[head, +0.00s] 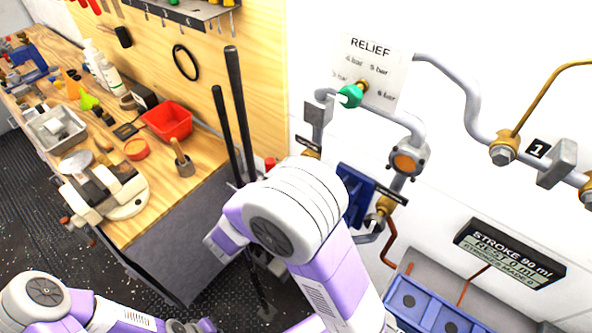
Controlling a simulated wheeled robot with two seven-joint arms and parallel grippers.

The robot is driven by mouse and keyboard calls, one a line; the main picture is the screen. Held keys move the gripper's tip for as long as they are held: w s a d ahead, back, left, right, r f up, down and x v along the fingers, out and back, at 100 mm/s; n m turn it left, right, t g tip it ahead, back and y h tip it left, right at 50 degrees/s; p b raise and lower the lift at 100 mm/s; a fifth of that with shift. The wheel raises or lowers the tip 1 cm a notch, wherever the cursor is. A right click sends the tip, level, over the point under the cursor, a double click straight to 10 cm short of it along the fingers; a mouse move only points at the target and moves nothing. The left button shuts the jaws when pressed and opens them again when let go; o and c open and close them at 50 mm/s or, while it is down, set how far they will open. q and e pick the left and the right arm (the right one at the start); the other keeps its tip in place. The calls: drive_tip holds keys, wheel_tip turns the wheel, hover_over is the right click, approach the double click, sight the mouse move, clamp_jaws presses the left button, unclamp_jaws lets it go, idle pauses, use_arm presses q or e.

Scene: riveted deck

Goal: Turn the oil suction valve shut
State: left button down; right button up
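No label in the head view names the oil suction valve, so I cannot tell which fitting it is. A brass valve fitting (383,206) sits low on the wall pipework, beside a blue block (355,196) with a dark bar across it. My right arm stands in front and hides part of this area. A green knob (350,96) is on the pipe by the RELIEF plate (372,70). My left arm enters at the lower left and runs off the bottom edge. Neither gripper's fingers can be made out.
A wooden workbench on the left holds a red bin (167,121), a grey tray (56,129) and a vise-like tool (104,191). Long black handles (238,115) lean by the bench end. A STROKE sign (509,254) and a blue tray (437,310) are at lower right.

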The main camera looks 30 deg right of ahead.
drive_tip(key=v, duration=0.4)
drive_tip(key=shift+a, duration=0.15)
